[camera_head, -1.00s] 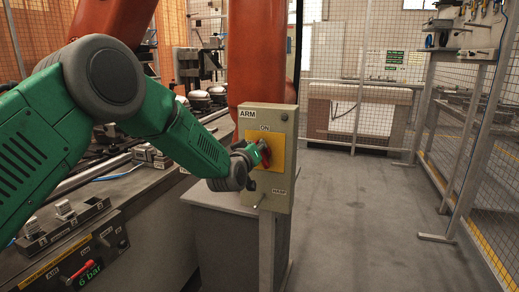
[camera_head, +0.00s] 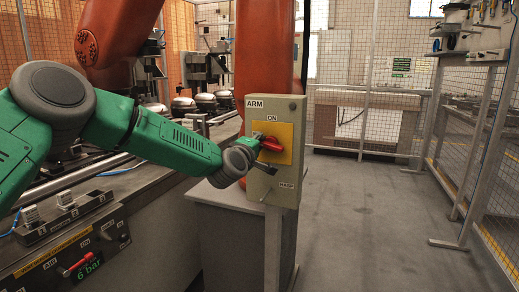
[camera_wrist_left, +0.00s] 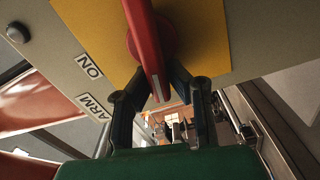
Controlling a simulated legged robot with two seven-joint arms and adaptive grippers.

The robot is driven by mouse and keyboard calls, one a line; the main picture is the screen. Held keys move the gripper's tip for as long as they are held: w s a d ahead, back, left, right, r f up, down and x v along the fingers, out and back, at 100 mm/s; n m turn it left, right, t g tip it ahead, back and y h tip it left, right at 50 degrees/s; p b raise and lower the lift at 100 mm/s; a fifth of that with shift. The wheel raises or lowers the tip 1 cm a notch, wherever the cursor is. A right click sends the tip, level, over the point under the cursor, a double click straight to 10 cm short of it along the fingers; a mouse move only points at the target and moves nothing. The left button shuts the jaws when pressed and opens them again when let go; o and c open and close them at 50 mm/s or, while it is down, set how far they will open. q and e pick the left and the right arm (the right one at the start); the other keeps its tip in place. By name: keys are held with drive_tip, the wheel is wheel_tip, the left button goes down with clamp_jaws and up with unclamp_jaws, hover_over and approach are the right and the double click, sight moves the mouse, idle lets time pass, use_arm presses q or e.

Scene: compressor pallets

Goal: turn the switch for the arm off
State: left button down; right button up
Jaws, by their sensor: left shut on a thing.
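The grey switch box (camera_head: 251,185) marked ARM stands on a post in the middle of the head view. Its yellow plate (camera_head: 287,133) carries a red rotary handle (camera_head: 273,147), with the ON label above. My left gripper (camera_head: 263,149) reaches the box from the left. In the left wrist view its two dark fingers (camera_wrist_left: 158,78) are on either side of the red handle (camera_wrist_left: 148,45) and shut on it. The gripper partly hides the handle's inner end in the head view. My right gripper is not in view.
A HASP label (camera_head: 286,185) is low on the box. A bench with a 6 bar air panel (camera_head: 90,255) and a red lever (camera_head: 77,267) stands at the left. An orange robot arm (camera_head: 262,55) rises behind the box. The floor (camera_head: 360,220) at the right is clear, bounded by mesh fencing.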

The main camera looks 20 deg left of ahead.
use_arm(q)
drive_tip(key=shift+s+d+f+n+b, duration=0.1)
drive_tip(key=shift+d+f+n+b, duration=0.2)
drive_tip(key=shift+f+n+b, duration=0.55)
drive_tip(key=shift+n, duration=0.25)
drive_tip(key=c, duration=1.5)
unclamp_jaws()
drive_tip(key=shift+c, duration=0.2)
drive_tip(key=shift+r, duration=0.4)
